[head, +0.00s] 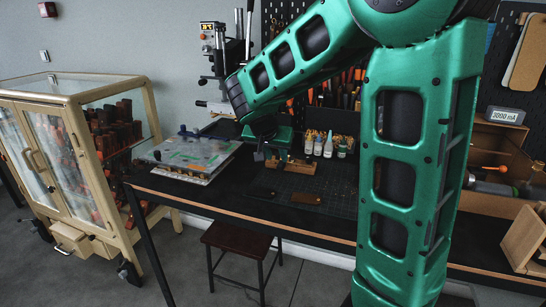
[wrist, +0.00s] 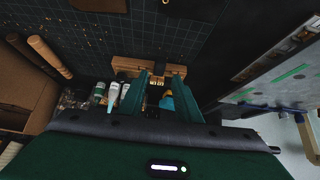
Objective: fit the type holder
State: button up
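My gripper (wrist: 160,78) points down over the workbench, its two green fingers apart. Between and just beyond the fingertips is a dark piece with small gold-coloured blocks (wrist: 157,81), probably the type holder with its type. I cannot tell whether the fingers touch it. It lies against a wooden block (wrist: 125,66) on the bench, which also shows in the head view (head: 297,167) just right of my gripper (head: 260,154). A press-like machine with a column and levers (head: 219,60) stands at the back left, partly behind my arm.
Small bottles (head: 308,144) stand close behind the wooden block. Brown leather pieces (head: 306,199) lie on the dark cutting mat (head: 338,190). A stack of clear-topped trays (head: 190,153) is at the bench's left. A glass cabinet (head: 75,150) and a stool (head: 237,239) stand off the bench.

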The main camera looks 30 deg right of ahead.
aim_at(281, 165)
jog(key=x, duration=0.7)
jog(key=shift+d+f, duration=0.2)
jog(key=shift+f, duration=0.15)
jog(key=shift+a+r, duration=0.1)
jog(key=shift+r, duration=0.05)
grip_shut()
jog(key=shift+w+r, duration=0.1)
jog(key=shift+r, duration=2.45)
